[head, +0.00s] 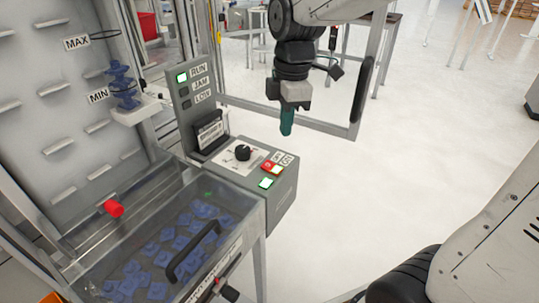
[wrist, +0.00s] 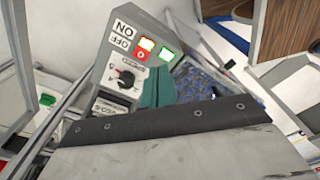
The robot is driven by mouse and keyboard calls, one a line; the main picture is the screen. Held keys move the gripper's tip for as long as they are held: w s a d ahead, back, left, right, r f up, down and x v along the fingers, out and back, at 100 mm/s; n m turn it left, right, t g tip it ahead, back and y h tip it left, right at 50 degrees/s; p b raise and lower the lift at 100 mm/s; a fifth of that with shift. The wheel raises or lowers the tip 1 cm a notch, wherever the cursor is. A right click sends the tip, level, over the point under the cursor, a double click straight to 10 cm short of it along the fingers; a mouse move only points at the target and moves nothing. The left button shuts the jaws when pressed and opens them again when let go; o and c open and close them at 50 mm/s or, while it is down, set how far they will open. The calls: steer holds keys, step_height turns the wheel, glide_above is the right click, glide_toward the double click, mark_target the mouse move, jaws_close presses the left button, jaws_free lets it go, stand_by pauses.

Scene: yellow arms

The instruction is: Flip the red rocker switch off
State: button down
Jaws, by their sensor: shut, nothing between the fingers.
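The red rocker switch (head: 268,166) sits on the sloped top of a grey control box, beside ON and OFF labels. It also shows in the wrist view (wrist: 142,55), with a bright white lit part next to the red. I cannot tell clearly which side is pressed. My gripper (head: 287,124) has teal fingers, is shut and empty, and points down above and behind the box in the head view. It is apart from the switch. In the wrist view the teal fingers (wrist: 158,88) show below the switch and hide part of the panel.
A green lit button (head: 266,183) and a black knob (head: 243,153) are close to the switch. An indicator post (head: 198,95) with a lit RUN lamp stands to the left. A clear-covered bin (head: 150,255) of blue parts lies in front. Floor to the right is free.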

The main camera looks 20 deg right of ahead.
mark_target(269, 164)
steer(key=shift+w+a+r+n+t, duration=0.2)
steer(key=shift+w+n, duration=0.45)
steer(key=shift+n, duration=0.8)
steer(key=shift+w+a+r+n+t, duration=0.25)
steer(key=shift+w+n, duration=0.4)
steer(key=shift+n, duration=0.85)
steer(key=shift+w+d+r+n+t, duration=0.1)
steer(key=shift+w+r+n, duration=0.4)
steer(key=shift+n, duration=0.95)
steer(key=shift+w+f, duration=0.15)
steer(key=shift+f, duration=0.1)
steer(key=f, duration=0.4)
steer(key=w+f, duration=0.1)
steer(key=f, duration=0.4)
steer(key=a+f, duration=0.1)
steer(key=f, duration=0.4)
steer(key=shift+w, duration=0.15)
